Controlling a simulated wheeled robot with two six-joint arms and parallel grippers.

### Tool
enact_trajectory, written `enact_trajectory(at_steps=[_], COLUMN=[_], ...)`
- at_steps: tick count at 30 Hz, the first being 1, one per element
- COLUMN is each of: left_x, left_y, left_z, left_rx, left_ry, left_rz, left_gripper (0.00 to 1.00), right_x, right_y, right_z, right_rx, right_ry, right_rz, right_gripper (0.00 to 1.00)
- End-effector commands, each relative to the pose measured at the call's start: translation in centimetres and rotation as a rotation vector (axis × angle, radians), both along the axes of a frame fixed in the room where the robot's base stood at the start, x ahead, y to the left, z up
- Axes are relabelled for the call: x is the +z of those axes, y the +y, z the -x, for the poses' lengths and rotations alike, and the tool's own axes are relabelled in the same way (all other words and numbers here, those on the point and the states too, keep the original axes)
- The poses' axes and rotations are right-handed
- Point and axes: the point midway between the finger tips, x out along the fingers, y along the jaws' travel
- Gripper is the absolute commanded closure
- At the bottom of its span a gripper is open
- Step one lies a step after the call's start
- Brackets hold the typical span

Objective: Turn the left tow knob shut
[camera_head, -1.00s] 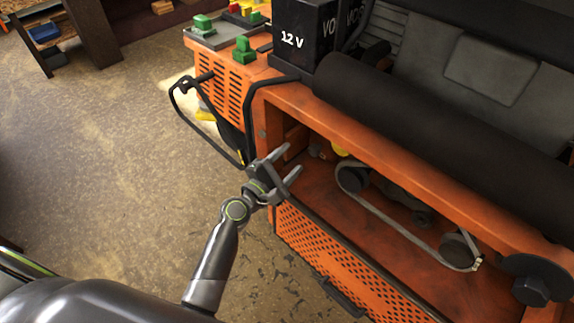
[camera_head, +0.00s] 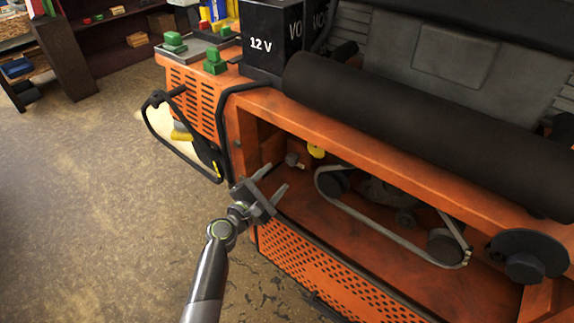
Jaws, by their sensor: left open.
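An orange mower (camera_head: 270,103) has an open bay at its front. Inside the bay, near its left end, is a small grey knob-like fitting (camera_head: 293,160); I cannot tell for sure that it is the left tow knob, nor how far it is turned. A yellow cap or knob (camera_head: 316,151) sits just right of it. My left gripper (camera_head: 276,178) is open and empty at the left front of the bay, its fingers pointing up and right toward the grey fitting, apart from it in the picture. My right gripper is out of view.
A belt (camera_head: 372,232) runs over pulleys in the bay, right of my gripper. A black battery (camera_head: 277,42) marked 12 V and a thick black roller (camera_head: 400,115) are above. A black bent bar (camera_head: 160,125) sticks out left. Open floor (camera_head: 90,210) lies left.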

Motion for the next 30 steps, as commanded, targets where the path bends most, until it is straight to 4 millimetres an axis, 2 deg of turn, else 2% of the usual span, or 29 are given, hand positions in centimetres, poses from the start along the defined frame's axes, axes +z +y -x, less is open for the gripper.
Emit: enact_trajectory(at_steps=[6, 12, 18, 26, 30], left_x=[-0.1, -0.1, 0.0, 0.0, 0.0], left_y=[-2.0, -3.2, -3.6, -3.6, -3.6], left_z=[-3.5, -5.5, -6.3, -6.4, -6.4], left_rx=[-0.002, -0.001, 0.001, 0.001, 0.001], left_ry=[0.000, -0.001, 0.000, 0.000, 0.000], left_rz=[-0.001, -0.001, -0.001, -0.001, -0.001], left_gripper=[0.46, 0.46, 0.46, 0.46, 0.64], right_x=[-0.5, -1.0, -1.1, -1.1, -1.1], right_y=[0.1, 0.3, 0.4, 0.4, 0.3], right_z=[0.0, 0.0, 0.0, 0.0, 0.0], right_rx=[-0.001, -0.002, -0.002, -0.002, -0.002], right_ry=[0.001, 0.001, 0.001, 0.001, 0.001], right_rz=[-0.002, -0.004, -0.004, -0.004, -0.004], right_gripper=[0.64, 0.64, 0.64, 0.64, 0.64])
